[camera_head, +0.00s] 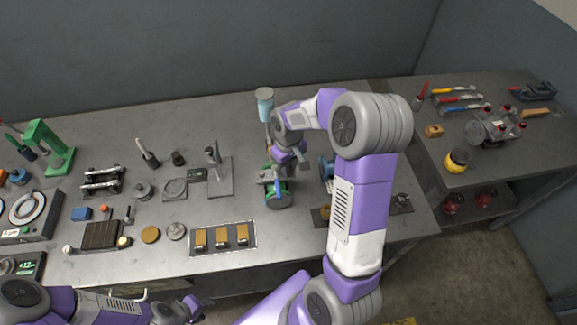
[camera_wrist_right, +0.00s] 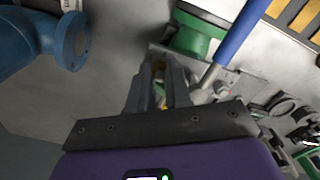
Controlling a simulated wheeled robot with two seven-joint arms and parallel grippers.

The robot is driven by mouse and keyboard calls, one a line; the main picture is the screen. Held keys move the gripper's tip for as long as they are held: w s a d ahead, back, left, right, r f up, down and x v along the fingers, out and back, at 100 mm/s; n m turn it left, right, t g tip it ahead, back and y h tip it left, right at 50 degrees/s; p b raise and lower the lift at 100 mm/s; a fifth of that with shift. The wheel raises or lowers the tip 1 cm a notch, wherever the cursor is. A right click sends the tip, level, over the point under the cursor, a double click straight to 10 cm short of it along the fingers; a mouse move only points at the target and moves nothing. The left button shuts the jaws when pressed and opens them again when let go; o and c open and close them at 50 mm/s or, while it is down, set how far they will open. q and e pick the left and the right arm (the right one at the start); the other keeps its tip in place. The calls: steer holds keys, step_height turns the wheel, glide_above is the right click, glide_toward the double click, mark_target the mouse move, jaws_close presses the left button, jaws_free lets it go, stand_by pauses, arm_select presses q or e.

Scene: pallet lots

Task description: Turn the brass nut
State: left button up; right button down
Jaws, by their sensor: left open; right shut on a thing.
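My right gripper (camera_head: 281,166) is over the middle of the bench, beside a green-based fixture (camera_head: 280,201) with a blue handle (camera_head: 277,187). In the right wrist view its fingers (camera_wrist_right: 160,82) are closed on a small brass-coloured piece, the brass nut (camera_wrist_right: 158,68), of which only a little shows between the fingertips. The green base (camera_wrist_right: 196,38) and blue handle (camera_wrist_right: 239,35) are just beyond the fingers. In the head view the nut is hidden by my gripper. My left gripper (camera_head: 192,309) is low at the front edge, open and away from the bench items; its fingers are barely visible.
A blue flanged pipe (camera_wrist_right: 45,42) stands close beside my right gripper. A tray with brass blocks (camera_head: 222,239) lies in front of the fixture. A white-and-blue cup (camera_head: 264,103) stands behind. A green press (camera_head: 48,146) is at left; a side table (camera_head: 480,90) holds tools.

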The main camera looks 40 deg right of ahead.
steer(key=shift+m, duration=0.3)
steer(key=c, duration=1.1)
jaws_free()
steer(key=shift+o, duration=0.2)
steer(key=shift+a, duration=0.1)
steer(key=shift+r, duration=0.1)
steer(key=shift+r+p, duration=0.6)
step_height(320, 180, up, 5)
steer(key=p, duration=0.4)
steer(key=shift+r, duration=0.2)
steer(key=shift+d+r+p, duration=0.25)
steer(key=shift+r+p, duration=0.3)
steer(key=shift+r, duration=0.1)
